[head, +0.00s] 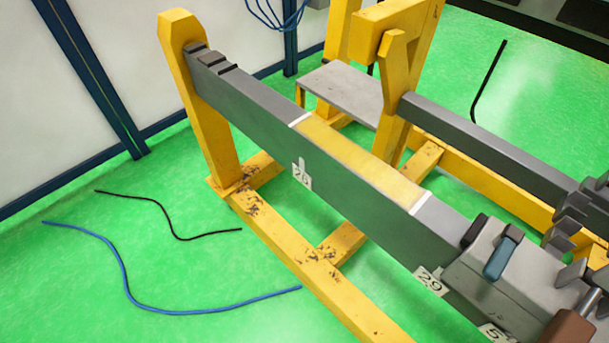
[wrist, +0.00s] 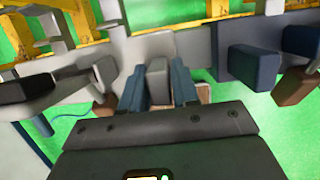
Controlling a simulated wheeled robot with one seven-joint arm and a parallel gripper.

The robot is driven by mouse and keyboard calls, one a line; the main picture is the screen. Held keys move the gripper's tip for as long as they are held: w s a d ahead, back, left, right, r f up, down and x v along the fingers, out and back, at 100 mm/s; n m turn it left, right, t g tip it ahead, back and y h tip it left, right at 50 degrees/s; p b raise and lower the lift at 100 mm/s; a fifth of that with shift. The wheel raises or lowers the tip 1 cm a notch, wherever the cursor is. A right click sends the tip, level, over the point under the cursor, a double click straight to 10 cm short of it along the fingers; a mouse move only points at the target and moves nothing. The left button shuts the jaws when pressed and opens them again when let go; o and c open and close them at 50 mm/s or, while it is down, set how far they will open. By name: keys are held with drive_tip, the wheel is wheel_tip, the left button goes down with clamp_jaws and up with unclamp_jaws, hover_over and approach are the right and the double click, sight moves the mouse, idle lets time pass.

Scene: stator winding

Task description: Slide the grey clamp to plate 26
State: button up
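The grey clamp (head: 505,285) sits on the long grey beam (head: 375,207) at the lower right of the head view, beside plate 29 (head: 431,281). A plate that appears to read 26 (head: 302,175) hangs on the beam's near face, further up and left. In the wrist view, two blue-grey fingers of my gripper (wrist: 159,88) stand on either side of a grey block (wrist: 158,78) that seems part of the clamp. Whether they touch it is unclear.
A tan wrapped section (head: 362,162) with white end bands lies along the beam's top. Yellow posts (head: 203,115) and rails carry the beam. Dark blocks (head: 210,58) sit at its far end. Blue and black cables lie on the green floor.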

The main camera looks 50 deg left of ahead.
drive_tip(key=shift+a, duration=0.15)
drive_tip(key=p, duration=0.3)
approach(519, 255)
drive_tip(key=shift+x, duration=2.6)
drive_tip(key=shift+a+p, duration=1.2)
drive_tip(key=shift+a, duration=7)
drive_tip(key=shift+a, duration=6.05)
drive_tip(key=shift+a+p, duration=0.3)
drive_tip(key=shift+a, duration=0.2)
drive_tip(key=shift+d+p, duration=0.15)
drive_tip(key=shift+p, duration=0.25)
